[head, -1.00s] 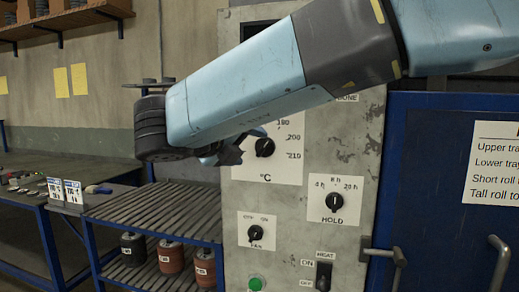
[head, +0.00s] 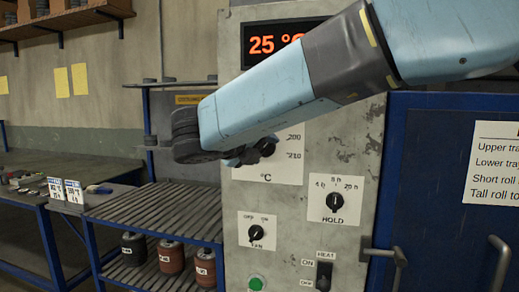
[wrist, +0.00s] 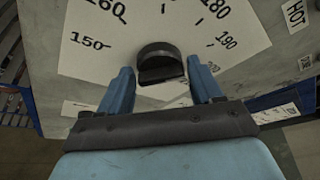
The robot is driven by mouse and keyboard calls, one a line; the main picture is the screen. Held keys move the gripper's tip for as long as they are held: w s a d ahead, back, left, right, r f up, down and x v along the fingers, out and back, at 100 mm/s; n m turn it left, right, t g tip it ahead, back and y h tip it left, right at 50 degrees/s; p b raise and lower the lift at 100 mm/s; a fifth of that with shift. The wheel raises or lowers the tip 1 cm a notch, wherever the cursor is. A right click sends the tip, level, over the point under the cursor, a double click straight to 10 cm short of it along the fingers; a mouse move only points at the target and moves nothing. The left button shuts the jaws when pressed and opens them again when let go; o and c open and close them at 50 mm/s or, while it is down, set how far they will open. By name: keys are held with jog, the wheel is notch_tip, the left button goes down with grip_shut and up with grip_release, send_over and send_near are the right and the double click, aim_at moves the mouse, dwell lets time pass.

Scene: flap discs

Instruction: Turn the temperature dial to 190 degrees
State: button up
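The temperature dial (wrist: 160,58) is a black round knob on a white scale plate (wrist: 105,52). In the wrist view, 150, 180 and 190 are readable around it; I cannot make out where its pointer aims. In the head view the dial (head: 266,147) is partly hidden by my gripper (head: 246,156), and the lower plate shows 200, 210 and °C. My gripper also shows in the wrist view (wrist: 161,72), open, with one blue finger at each side of the knob and gaps between. Contact is not visible.
A red display (head: 262,45) reads 25 °, partly covered by my arm. Below are a HOLD knob (head: 334,201), a FAN knob (head: 256,232), a green button (head: 256,283) and a HEAT switch (head: 324,275). A slatted rack (head: 150,208) stands left; a blue door (head: 440,200) is right.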

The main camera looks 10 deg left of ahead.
jog(key=c, duration=0.7)
jog(key=shift+f+n, duration=0.1)
jog(key=shift+n, duration=0.4)
jog(key=o, duration=1)
jog(key=v, duration=1.3)
jog(key=shift+s+a+f, duration=0.15)
jog(key=shift+s+a, duration=0.15)
jog(key=shift+a, duration=0.05)
